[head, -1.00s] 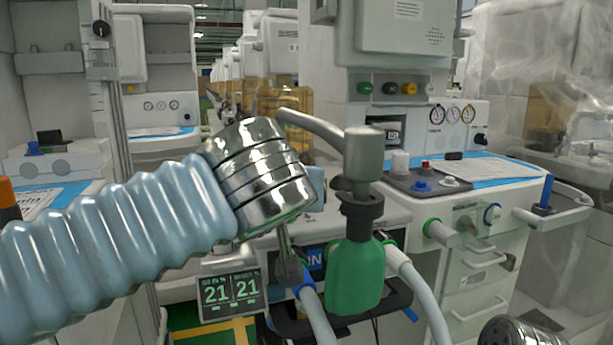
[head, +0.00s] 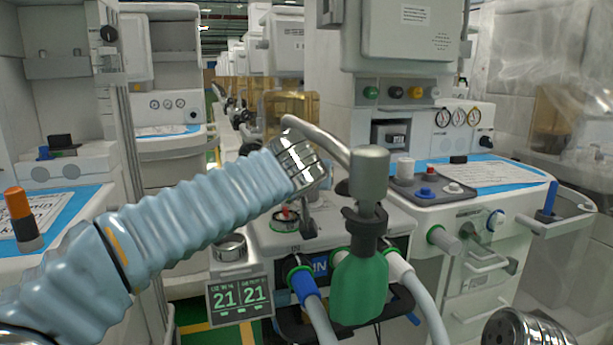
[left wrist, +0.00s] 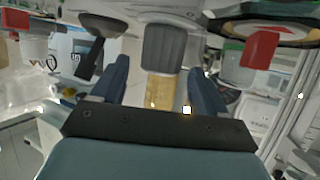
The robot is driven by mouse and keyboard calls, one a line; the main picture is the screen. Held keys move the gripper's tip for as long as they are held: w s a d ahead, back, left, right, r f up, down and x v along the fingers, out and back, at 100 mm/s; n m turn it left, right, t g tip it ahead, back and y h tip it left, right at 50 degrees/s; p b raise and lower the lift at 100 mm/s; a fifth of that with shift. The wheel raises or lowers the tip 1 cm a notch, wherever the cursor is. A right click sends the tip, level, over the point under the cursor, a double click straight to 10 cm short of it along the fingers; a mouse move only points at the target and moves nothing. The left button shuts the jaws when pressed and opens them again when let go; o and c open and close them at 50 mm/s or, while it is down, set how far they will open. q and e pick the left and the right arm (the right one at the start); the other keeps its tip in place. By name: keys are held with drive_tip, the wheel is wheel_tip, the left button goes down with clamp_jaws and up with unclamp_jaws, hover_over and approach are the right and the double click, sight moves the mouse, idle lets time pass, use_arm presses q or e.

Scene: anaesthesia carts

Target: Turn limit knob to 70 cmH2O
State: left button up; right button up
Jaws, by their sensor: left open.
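A small round knob with a red part (head: 285,216) sits on the machine's grey top, partly hidden by my arm; a tiny label below it is hard to read. My left arm reaches in from the left, and its silver wrist is above and right of this knob. The left gripper is mostly hidden behind the wrist in the head view. In the left wrist view my left gripper (left wrist: 162,85) is open with two dark blue fingers apart and nothing clearly held. A red block on a yellow-edged round part (left wrist: 262,48) is right of the fingers there.
Hoses hang in front.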

use_arm(q)
drive_tip(key=shift+c, duration=0.5)
drive_tip(key=c, duration=1)
drive_tip(key=shift+o, duration=0.2)
